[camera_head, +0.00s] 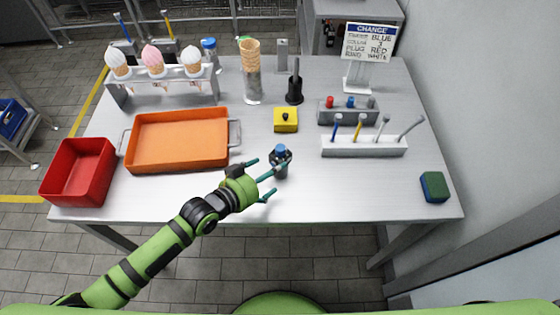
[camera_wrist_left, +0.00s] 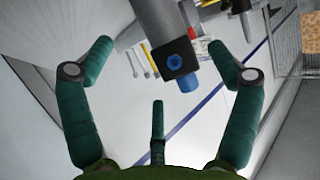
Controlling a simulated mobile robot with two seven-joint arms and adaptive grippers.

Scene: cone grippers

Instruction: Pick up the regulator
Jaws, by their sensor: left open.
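The regulator (camera_head: 281,158), a small grey and black device with a blue knob on top, stands on the table near its front middle. It also shows in the left wrist view (camera_wrist_left: 179,62) as a grey cylinder with a black block and a blue knob. My left gripper (camera_head: 273,179) has green fingers spread open and empty. The fingers are close in front of the regulator and partly overlap its lower part in the head view. In the left wrist view the regulator lies between and beyond the fingertips (camera_wrist_left: 160,50). I cannot tell whether they touch. My right gripper is not in view.
An orange tray (camera_head: 231,152) and a red bin (camera_head: 50,182) are to the left. A yellow block (camera_head: 286,126) and a black holder (camera_head: 294,98) stand behind the regulator. A white tool rack (camera_head: 364,152) is to the right. The front right table is mostly clear, except a blue-green block (camera_head: 434,187).

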